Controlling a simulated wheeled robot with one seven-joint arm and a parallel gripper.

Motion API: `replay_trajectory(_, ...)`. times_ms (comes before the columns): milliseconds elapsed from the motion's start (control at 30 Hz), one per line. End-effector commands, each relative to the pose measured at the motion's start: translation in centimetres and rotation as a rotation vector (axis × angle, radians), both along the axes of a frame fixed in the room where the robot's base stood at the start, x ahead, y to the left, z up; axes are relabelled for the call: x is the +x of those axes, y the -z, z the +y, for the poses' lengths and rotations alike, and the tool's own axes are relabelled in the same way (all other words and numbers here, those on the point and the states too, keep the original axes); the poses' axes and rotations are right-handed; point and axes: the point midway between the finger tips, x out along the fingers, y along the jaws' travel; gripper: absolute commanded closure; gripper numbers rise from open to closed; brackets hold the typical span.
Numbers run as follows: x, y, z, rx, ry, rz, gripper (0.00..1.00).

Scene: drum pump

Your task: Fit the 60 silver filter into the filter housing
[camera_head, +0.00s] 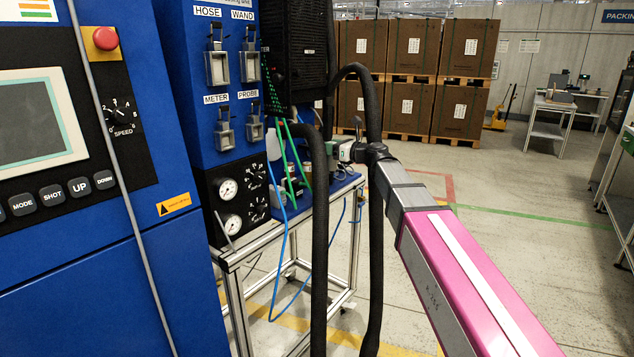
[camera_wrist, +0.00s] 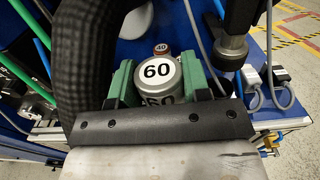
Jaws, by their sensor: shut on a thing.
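My gripper (camera_wrist: 157,78) has its green fingers on both sides of the silver 60 filter (camera_wrist: 158,70) and is shut on it. The filter's round top with a black "60" on white faces the wrist camera. A dark upright fitting with a grey round end (camera_wrist: 231,52) stands to the right in the wrist view, apart from the filter. I cannot tell whether it is the filter housing.
A small reddish part marked 40 (camera_wrist: 161,49) is just beyond the held filter. A thick black ribbed hose (camera_wrist: 92,55) passes close on the left. Grey connectors with cables (camera_wrist: 266,77) are at right. The blue cabinet (camera_head: 225,120) borders the bench; open floor lies right.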

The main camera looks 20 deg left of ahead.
Motion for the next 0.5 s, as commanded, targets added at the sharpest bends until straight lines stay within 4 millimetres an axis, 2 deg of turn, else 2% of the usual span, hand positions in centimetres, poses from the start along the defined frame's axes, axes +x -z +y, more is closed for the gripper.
replay_trajectory(500,-1.5,0.0,-3.4,0.001,0.0,0.0,0.76)
